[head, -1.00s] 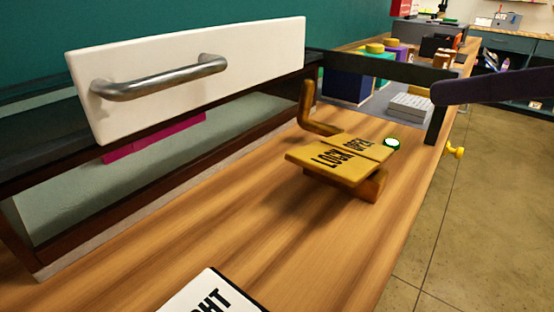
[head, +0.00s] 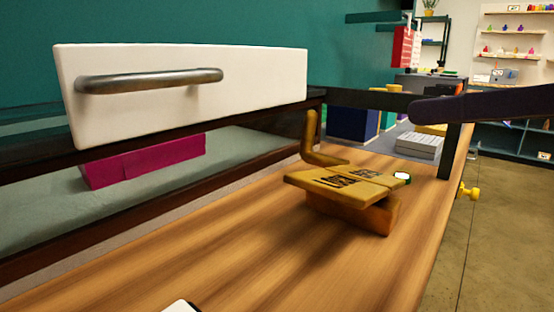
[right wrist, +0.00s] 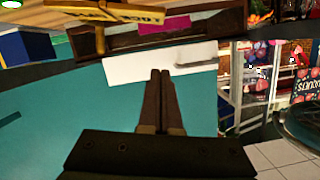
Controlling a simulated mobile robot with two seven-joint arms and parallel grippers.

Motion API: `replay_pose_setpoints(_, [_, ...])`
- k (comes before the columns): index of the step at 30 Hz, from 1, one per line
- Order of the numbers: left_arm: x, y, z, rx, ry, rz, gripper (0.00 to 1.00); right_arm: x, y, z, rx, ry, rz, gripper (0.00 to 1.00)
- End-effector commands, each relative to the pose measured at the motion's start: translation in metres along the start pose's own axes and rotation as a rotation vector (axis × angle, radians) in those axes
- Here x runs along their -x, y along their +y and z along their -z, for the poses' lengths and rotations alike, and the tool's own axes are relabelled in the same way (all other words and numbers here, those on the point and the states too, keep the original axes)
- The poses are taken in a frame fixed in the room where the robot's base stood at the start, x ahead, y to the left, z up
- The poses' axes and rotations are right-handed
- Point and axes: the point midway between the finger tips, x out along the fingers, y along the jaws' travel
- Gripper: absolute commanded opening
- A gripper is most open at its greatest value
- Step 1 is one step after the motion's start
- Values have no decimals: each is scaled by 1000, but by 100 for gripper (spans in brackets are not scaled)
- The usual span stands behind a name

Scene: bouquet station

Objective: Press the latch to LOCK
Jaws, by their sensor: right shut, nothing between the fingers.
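The latch (head: 350,190) is a golden-yellow plate on a block, marked LOCK and OPEN, with an upright bent lever (head: 312,140) at its left end. It stands on the wooden bench top. It also shows upside down at the top of the right wrist view (right wrist: 118,14). My right gripper (head: 415,112) comes in from the right, above and to the right of the latch, apart from it. In the right wrist view its two dark fingers (right wrist: 160,73) are together with nothing between them. My left gripper is not in view.
A white drawer front (head: 250,75) with a metal handle (head: 150,80) is on the left, above a magenta box (head: 145,163). A dark frame post (head: 447,150) stands behind the latch. A white button (head: 402,177) with a green rim is beside the plate. The bench front (head: 270,265) is mostly clear.

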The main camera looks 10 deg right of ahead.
Motion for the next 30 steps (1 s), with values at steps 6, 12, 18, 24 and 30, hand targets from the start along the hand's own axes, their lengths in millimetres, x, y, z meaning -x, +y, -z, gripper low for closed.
replay_pose_setpoints(6, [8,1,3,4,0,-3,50,-35,-1,4,2,5,3,0])
replay_pose_setpoints(12, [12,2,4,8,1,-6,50,-77,-1,2,-2,5,2,0])
replay_pose_setpoints(18, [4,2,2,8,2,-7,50,-93,0,-25,-3,-4,1,0])
replay_pose_setpoints(24, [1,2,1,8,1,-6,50,-96,0,-38,0,-2,1,0])
replay_pose_setpoints(30, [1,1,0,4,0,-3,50,-96,0,-40,1,-2,1,0])
